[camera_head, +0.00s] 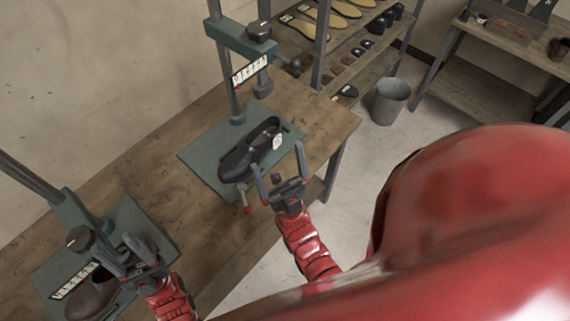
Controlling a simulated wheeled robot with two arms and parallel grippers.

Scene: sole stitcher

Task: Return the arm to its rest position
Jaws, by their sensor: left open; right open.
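My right gripper (282,176) is open and empty at the front edge of the far machine's green base plate (204,157). A black shoe (240,158) with a small white tag lies on that plate, just beyond the fingers. My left gripper (128,252) is open beside the near machine (79,224). A dark brown shoe (92,295) lies on the near machine's plate, partly hidden by the machine's head and a label strip. My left gripper is close to this shoe; I cannot tell whether they touch.
Both machines stand on a wooden bench (173,171). A small red-tipped lever (246,204) sticks out at the far plate's front. A shelf rack (350,52) with soles stands behind. A grey bin (390,101) and another table (470,75) are at the right. Floor is clear between.

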